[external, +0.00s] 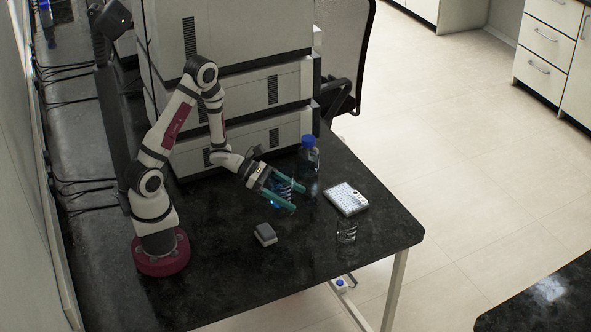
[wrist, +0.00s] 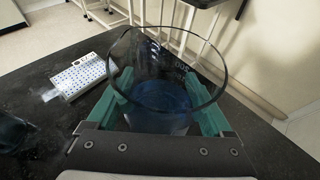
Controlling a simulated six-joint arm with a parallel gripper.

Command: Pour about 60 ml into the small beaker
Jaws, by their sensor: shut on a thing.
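My gripper (external: 296,199) has its teal fingers on either side of a clear glass beaker with blue liquid (external: 283,186) and is shut on it. In the wrist view, the held beaker (wrist: 165,70) stands between the fingers (wrist: 162,108), with blue liquid in its lower part. It looks about upright; I cannot tell whether its base touches the bench. The small clear beaker (external: 347,230) stands on the bench to the right of and nearer than my gripper. It looks empty. I cannot make it out in the wrist view.
A blue-capped bottle (external: 308,168) stands close behind my fingers. A white rack (external: 346,198) lies just behind the small beaker, and also shows in the wrist view (wrist: 84,76). A small dark grey block (external: 265,234) sits in front. Stacked instrument boxes (external: 230,85) rise behind.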

